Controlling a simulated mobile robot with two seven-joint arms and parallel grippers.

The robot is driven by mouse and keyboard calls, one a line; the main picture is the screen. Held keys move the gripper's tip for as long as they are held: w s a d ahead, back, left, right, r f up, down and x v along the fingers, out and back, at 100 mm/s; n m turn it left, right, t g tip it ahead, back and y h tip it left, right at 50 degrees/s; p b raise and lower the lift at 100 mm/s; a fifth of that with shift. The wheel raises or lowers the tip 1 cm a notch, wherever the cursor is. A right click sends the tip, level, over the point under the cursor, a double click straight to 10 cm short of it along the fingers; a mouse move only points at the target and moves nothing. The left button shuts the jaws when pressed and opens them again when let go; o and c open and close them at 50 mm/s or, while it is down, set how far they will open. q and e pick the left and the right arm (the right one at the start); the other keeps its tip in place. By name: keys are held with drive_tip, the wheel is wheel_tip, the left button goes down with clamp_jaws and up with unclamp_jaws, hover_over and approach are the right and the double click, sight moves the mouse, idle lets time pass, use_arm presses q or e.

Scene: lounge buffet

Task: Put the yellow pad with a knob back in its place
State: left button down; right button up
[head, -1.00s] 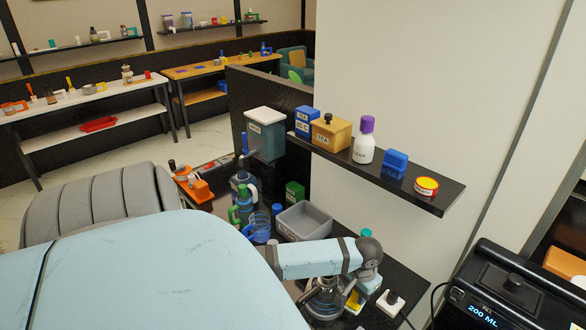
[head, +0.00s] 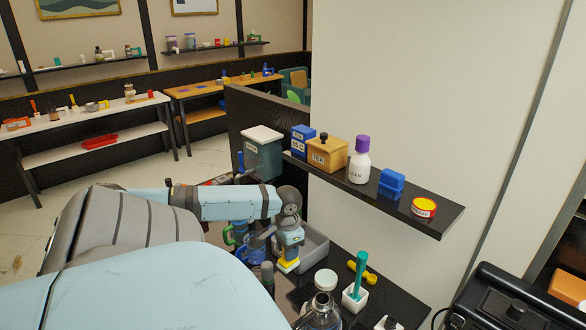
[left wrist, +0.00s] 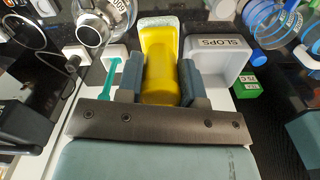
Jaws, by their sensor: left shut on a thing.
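The yellow pad with a knob is in my left gripper (head: 288,250). In the left wrist view the pad (left wrist: 161,38) has a pale, speckled far edge, and its thick yellow knob (left wrist: 160,82) sits between the two fingers. The left gripper is shut on this knob. In the head view the yellow pad (head: 289,267) shows below the fingers, in front of the grey bin. My right gripper is in neither view.
The grey bin (head: 316,252), labelled SLOPS in the left wrist view (left wrist: 219,62), is close by. A white holder with a teal handle (head: 357,290), a yellow item (head: 368,275) and a glass vessel (head: 320,314) stand nearby. A black shelf (head: 440,217) with containers is above.

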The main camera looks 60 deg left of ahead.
use_arm(q)
drive_tip(key=shift+w+a+r, duration=0.2)
drive_tip(key=shift+a+r, duration=0.05)
drive_tip(key=shift+a, duration=0.3)
drive_tip(key=shift+f+b, duration=0.65)
drive_tip(key=shift+f, duration=9.15)
drive_tip(key=shift+s+f, duration=0.1)
drive_tip(key=c, duration=0.8)
unclamp_jaws()
drive_tip(key=shift+o, duration=0.2)
wheel_tip(320, 180, up, 12)
drive_tip(key=shift+r, duration=0.15)
